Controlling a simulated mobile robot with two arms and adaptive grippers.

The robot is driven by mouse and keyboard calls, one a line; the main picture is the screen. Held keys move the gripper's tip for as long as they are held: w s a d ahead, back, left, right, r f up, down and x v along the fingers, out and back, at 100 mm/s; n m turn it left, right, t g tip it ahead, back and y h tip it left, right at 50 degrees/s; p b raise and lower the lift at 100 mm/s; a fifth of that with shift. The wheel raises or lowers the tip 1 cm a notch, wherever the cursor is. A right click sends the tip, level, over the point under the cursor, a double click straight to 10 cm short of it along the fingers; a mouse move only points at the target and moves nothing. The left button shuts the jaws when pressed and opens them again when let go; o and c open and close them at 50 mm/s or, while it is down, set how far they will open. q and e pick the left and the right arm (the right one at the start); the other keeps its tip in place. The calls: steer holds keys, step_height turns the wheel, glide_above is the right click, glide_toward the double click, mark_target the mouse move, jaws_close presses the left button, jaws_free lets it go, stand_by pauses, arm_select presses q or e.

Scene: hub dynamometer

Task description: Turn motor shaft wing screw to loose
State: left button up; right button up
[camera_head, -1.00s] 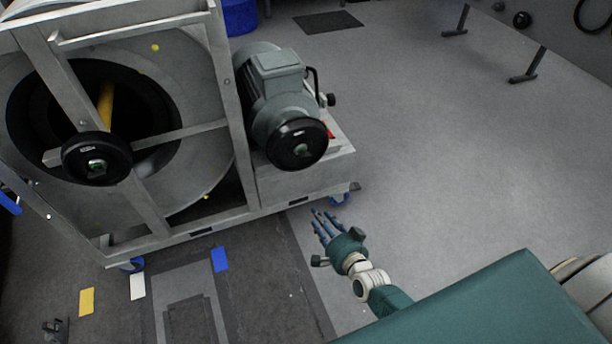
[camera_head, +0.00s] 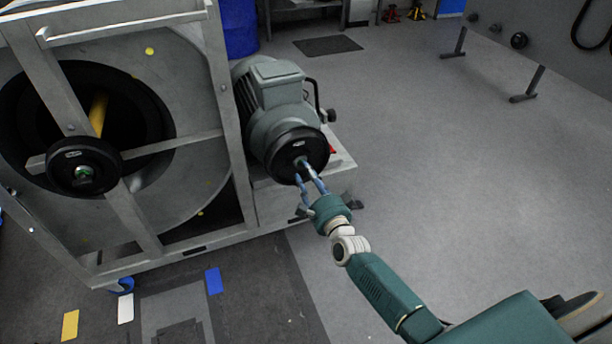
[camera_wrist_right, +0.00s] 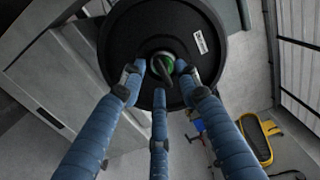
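The motor (camera_head: 272,112) is a grey finned unit with a black round disc (camera_head: 312,147) on its front end. In the right wrist view, the wing screw (camera_wrist_right: 161,68) sits at the disc's centre, with green around it. My right gripper (camera_head: 302,165) is at the front of this disc. In the right wrist view its blue fingers (camera_wrist_right: 159,75) are spread around the wing screw, one on each side and one below. They look apart from it, though contact is hard to judge. The screw is mostly hidden in the head view. My left gripper is not in view.
A large drum in a grey metal frame (camera_head: 225,120) stands left of the motor, with a second black disc (camera_head: 83,167) at its hub. A small knob (camera_head: 331,115) sticks out at the motor's right side. The floor (camera_head: 430,180) to the right is clear.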

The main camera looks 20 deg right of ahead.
steer(key=shift+w, duration=0.7)
jaws_close()
